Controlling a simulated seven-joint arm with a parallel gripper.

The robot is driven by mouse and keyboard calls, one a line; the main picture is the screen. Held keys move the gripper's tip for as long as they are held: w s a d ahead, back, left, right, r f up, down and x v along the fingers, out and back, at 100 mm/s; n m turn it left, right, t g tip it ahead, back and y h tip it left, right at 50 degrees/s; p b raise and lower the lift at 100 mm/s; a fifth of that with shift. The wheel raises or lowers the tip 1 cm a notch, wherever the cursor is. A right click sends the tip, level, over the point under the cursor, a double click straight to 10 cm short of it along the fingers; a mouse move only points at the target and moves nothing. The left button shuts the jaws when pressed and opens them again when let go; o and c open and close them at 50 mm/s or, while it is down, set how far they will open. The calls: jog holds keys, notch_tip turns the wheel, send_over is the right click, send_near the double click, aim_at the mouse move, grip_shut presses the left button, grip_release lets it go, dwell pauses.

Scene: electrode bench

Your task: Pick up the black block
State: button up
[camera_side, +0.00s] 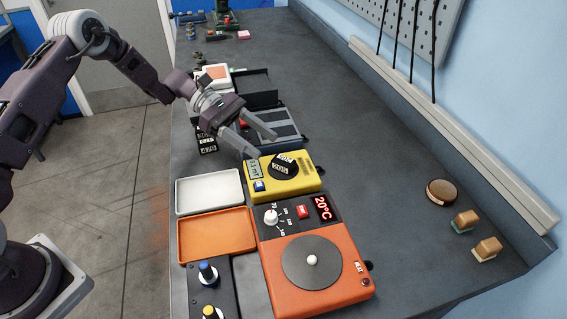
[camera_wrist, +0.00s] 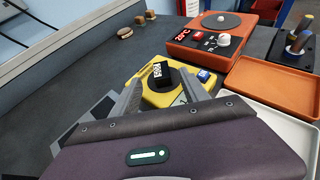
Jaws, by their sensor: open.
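A black block (camera_side: 286,158) with white printed marks rests on the dark round plate of a yellow device (camera_side: 307,183). In the wrist view the black block (camera_wrist: 161,74) shows between and beyond my fingertips, with the yellow device (camera_wrist: 148,96) under it. My gripper (camera_side: 266,146) is open and empty, its fingers spread and pointing toward the block. In the side view the fingertips are just up and left of the block and appear apart from it. In the wrist view my gripper (camera_wrist: 160,76) hides the near part of the device.
An orange hot plate (camera_side: 312,275) reading 20°C stands beside the yellow device. A white tray (camera_side: 209,192) and an orange tray (camera_side: 217,234) lie to the left. Other black labelled pieces (camera_side: 207,142) sit behind the white tray. The bench's right side (camera_side: 390,200) is largely clear.

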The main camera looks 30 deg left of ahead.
aim_at(281, 159)
jog(key=x, duration=0.6)
jog(key=shift+d+f, duration=0.25)
jog(key=shift+f, duration=0.15)
grip_shut()
